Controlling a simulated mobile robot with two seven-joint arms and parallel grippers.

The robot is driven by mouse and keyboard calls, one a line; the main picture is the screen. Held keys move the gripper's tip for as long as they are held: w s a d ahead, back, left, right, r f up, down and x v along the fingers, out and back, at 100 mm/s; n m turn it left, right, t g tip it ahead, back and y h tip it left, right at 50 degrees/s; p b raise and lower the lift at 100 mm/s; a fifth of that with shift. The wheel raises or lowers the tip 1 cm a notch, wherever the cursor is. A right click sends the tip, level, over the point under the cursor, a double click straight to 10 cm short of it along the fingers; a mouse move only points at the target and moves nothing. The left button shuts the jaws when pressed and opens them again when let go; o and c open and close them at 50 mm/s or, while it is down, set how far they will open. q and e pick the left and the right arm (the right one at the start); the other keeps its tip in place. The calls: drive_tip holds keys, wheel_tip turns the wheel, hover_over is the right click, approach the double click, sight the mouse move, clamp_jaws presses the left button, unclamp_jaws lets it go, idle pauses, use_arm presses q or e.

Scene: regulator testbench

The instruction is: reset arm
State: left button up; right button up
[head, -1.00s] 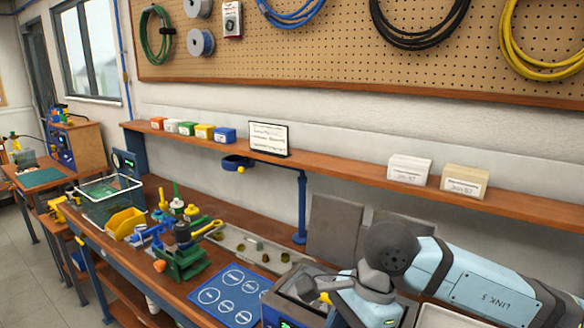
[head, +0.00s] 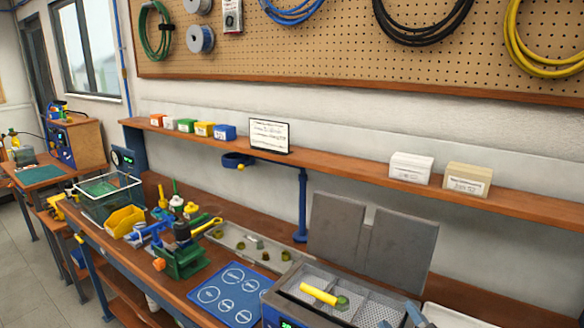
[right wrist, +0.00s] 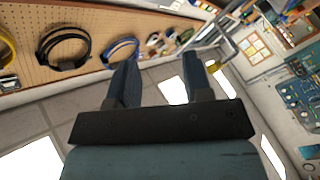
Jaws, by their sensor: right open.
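My right gripper shows in the right wrist view (right wrist: 160,78). Its two dark fingers stand well apart with nothing between them. That view is tilted and looks past the fingers toward the pegboard wall, the ceiling and far shelving. In the head view only a small dark and blue part, likely of my right arm or gripper, shows at the bottom edge, right of the grey tank (head: 292,300). My left gripper is not in view.
The tank holds a perforated tray with a yellow-handled piece (head: 318,294) on it. Left of it lie a blue mat (head: 226,296) with white circles, a green fixture (head: 182,262), a yellow bin (head: 124,221) and a clear tub (head: 108,204). A shelf (head: 330,165) runs above the bench.

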drive_tip(key=s+d+f+m+g+h, duration=0.2)
drive_tip(key=s+d+f+m+g, duration=0.15)
drive_tip(key=f, duration=0.35)
drive_tip(key=s+d+f+m+g+h, duration=0.1)
drive_tip(key=s+d+f+m+g, duration=0.1)
drive_tip(key=s+d+f+g, duration=0.25)
drive_tip(key=s+f+m+g, duration=0.3)
drive_tip(key=s+f+g, duration=0.5)
drive_tip(key=s, duration=0.6)
drive_tip(key=w+a+f+t+y+p, duration=0.3)
drive_tip(key=w+a+f+t+p, duration=0.3)
drive_tip(key=f+t, duration=0.2)
drive_tip(key=shift+w+f+n+t, duration=0.3)
drive_tip(key=shift+f+n, duration=0.15)
drive_tip(key=shift+f, duration=0.05)
